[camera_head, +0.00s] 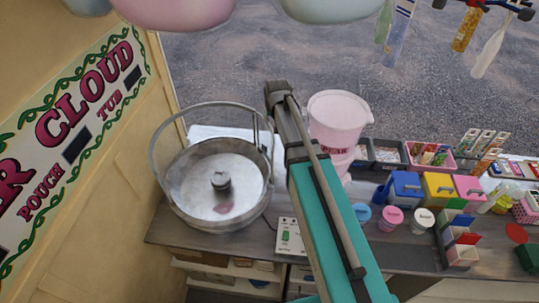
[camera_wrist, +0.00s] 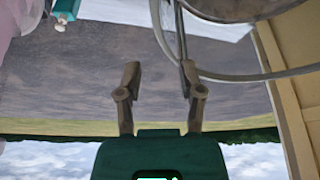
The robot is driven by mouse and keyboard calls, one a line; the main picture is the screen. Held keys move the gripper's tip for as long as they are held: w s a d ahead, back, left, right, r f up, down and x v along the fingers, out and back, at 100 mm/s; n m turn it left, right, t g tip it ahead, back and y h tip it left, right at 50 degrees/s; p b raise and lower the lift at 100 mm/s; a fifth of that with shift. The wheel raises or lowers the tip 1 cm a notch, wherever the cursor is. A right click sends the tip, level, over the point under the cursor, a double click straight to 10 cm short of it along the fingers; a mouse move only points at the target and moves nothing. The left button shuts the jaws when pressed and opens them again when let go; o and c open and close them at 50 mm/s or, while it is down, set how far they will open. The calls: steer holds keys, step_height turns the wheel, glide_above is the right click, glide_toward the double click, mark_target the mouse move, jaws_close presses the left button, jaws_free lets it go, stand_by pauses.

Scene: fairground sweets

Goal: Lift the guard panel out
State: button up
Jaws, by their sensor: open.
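A grey metal bowl (camera_head: 183,205) with a hub in its middle stands at the left of the counter. A thin grey curved frame (camera_head: 205,104) rises above the bowl's rim, and I take it to be the guard panel's frame. Whether it holds a clear sheet I cannot tell. In the wrist view the curved frame (camera_wrist: 245,77) runs off to the right, near the right finger. My gripper (camera_wrist: 160,70) is open, with nothing between its fingers. Whether a finger touches the frame I cannot tell. In the head view my arm ends right of the bowl; the fingertips are not clear there.
A pink pail (camera_head: 337,118) stands close to the right of my arm. A switch box (camera_head: 290,237) sits at the counter's front. Lidded boxes (camera_head: 407,187) and tubs (camera_head: 390,218) fill the right side. A sign wall (camera_head: 80,110) borders the left.

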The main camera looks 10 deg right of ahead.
mark_target(271, 130)
steer(key=shift+b+x, duration=0.75)
steer(key=shift+b, duration=0.05)
steer(key=b+x, duration=0.6)
steer(key=x, duration=0.1)
steer(key=shift+d, duration=0.2)
steer(key=shift+f, duration=0.1)
steer(key=shift+b+x, duration=2.55)
jaws_close()
